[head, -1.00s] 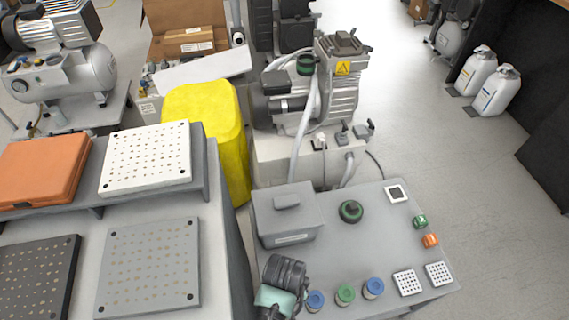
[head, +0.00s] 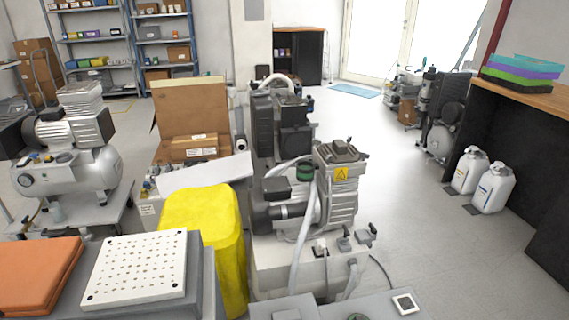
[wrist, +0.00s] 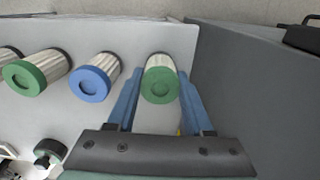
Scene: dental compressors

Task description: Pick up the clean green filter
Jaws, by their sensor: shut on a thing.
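In the wrist view, a pleated, pale filter with a green cap (wrist: 160,86) stands between the blue fingers of my gripper (wrist: 160,92). My gripper is shut on this green filter. Beside it to the left stand a blue-capped filter (wrist: 92,84) and another green-capped filter (wrist: 28,77), on a light grey surface. Part of one more filter shows at the left edge. My gripper and the filters are out of the head view. I cannot tell whether the held filter still touches the surface.
A dark grey wall (wrist: 245,90) rises close to the right of my gripper. A dark green knob (wrist: 47,152) is at lower left. In the head view, a compressor (head: 338,195) stands behind the grey table, beside a yellow bin (head: 205,225). Open floor lies to the right.

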